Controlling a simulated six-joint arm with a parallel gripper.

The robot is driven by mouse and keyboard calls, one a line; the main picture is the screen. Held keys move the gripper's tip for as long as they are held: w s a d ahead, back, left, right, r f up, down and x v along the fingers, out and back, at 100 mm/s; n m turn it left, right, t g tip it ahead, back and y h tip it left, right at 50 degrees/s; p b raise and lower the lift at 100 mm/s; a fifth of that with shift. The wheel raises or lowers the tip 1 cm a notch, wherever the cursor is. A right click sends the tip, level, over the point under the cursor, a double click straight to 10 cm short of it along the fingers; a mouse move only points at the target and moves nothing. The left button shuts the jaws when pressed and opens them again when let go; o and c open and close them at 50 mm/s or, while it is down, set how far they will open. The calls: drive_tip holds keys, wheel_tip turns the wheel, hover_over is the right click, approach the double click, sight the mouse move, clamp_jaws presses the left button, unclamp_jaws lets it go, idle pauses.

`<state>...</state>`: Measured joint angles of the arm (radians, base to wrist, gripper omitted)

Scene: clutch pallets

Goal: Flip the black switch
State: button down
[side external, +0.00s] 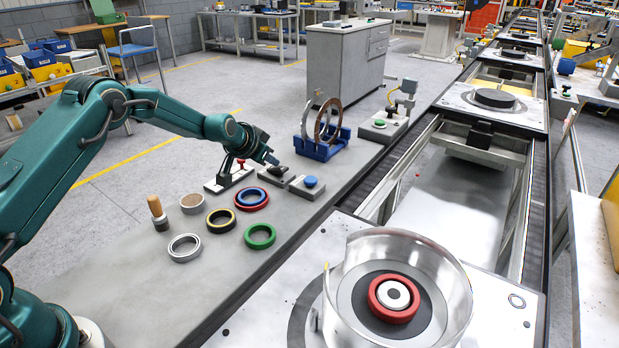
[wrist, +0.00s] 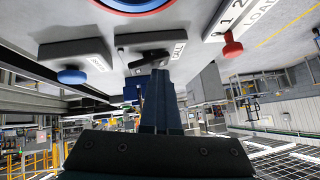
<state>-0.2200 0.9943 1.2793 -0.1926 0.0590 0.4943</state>
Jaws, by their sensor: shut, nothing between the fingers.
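The black switch (wrist: 150,57) is a dark knob on a grey box. In the wrist view, which looks upside down, it sits at the top centre beside a white label. In the side external view the box (side external: 280,176) stands near the bench's far end, with its knob partly hidden by my gripper. My gripper (side external: 273,160) is shut and empty, pointing down at the switch. In the wrist view its closed fingertips (wrist: 157,72) are right at the knob. I cannot tell whether they touch it.
A blue button box (side external: 309,188) and a red-knobbed lever box (side external: 228,178) flank the switch closely. Coloured rings, including a green ring (side external: 260,236), lie nearer on the bench. A blue stand (side external: 322,148) holding upright rings is behind. The conveyor runs along the right.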

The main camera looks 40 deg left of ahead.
drive_tip(key=shift+d+f, duration=0.1)
drive_tip(key=shift+d, duration=0.8)
drive_tip(key=shift+r, duration=0.2)
drive_tip(key=r, duration=0.2)
drive_tip(key=d+r, duration=0.1)
drive_tip(key=r, duration=0.1)
drive_tip(key=shift+s+r, duration=0.1)
drive_tip(key=shift+r, duration=0.15)
drive_tip(key=v, duration=0.9)
drive_tip(key=shift+s, duration=0.35)
drive_tip(key=shift+a, duration=0.1)
drive_tip(key=shift+s+a+r, duration=0.25)
drive_tip(key=shift+s+a, duration=0.25)
drive_tip(key=shift+a, duration=0.15)
